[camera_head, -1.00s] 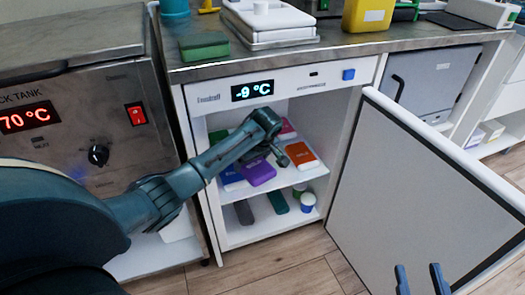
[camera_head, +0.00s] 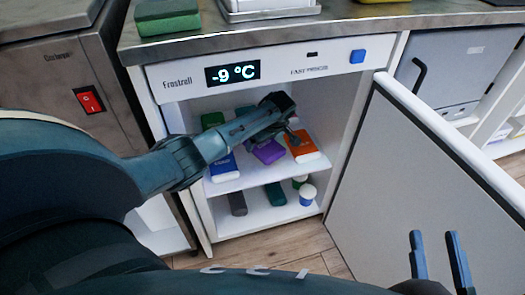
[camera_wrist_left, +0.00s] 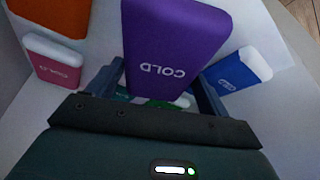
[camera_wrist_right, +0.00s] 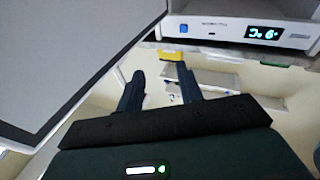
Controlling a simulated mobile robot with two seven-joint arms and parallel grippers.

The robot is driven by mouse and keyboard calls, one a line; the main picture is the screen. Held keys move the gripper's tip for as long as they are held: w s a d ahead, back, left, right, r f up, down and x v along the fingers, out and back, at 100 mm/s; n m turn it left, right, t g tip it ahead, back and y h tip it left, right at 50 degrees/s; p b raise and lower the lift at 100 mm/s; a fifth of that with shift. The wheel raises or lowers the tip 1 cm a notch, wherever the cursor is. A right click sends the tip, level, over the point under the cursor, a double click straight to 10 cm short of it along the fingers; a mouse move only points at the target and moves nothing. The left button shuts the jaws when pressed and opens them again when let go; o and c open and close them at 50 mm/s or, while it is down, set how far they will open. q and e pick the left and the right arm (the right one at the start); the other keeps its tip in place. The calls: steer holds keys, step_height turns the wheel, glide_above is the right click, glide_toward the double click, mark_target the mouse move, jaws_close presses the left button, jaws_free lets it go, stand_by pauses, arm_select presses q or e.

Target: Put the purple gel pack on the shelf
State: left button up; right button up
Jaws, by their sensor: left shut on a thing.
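The purple gel pack (camera_head: 268,152) is inside the open freezer, at its upper shelf (camera_head: 250,178). In the left wrist view the pack (camera_wrist_left: 172,45) shows large, with the word COLD, between the fingers of my left gripper (camera_wrist_left: 165,82). That gripper (camera_head: 284,130) is shut on the pack. I cannot tell whether the pack touches the shelf. My right gripper (camera_head: 439,262) is open and empty, low in front of the freezer door. Its fingers also show apart in the right wrist view (camera_wrist_right: 160,82).
An orange pack (camera_head: 302,147) lies right of the purple one and a blue pack (camera_head: 222,166) left. A pink pack (camera_wrist_left: 52,62) is near too. The open door (camera_head: 400,190) stands at right.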

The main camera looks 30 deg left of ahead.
mark_target(265, 144)
arm_select(q)
step_height(265, 144, down, 4)
steer(key=shift+w+r+b, duration=0.1)
steer(key=shift+r+b, duration=0.15)
steer(key=shift+b, duration=0.7)
steer(key=shift+f, duration=0.25)
steer(key=shift+r, duration=0.15)
steer(key=shift+f, duration=0.2)
steer(key=o, duration=1.1)
arm_select(e)
steer(key=shift+w+a+r+y, duration=0.1)
steer(key=shift+a+r+y, duration=0.05)
steer(key=shift+r+y, duration=0.3)
arm_select(q)
steer(key=shift+o, duration=0.2)
arm_select(e)
steer(key=shift+f, duration=0.1)
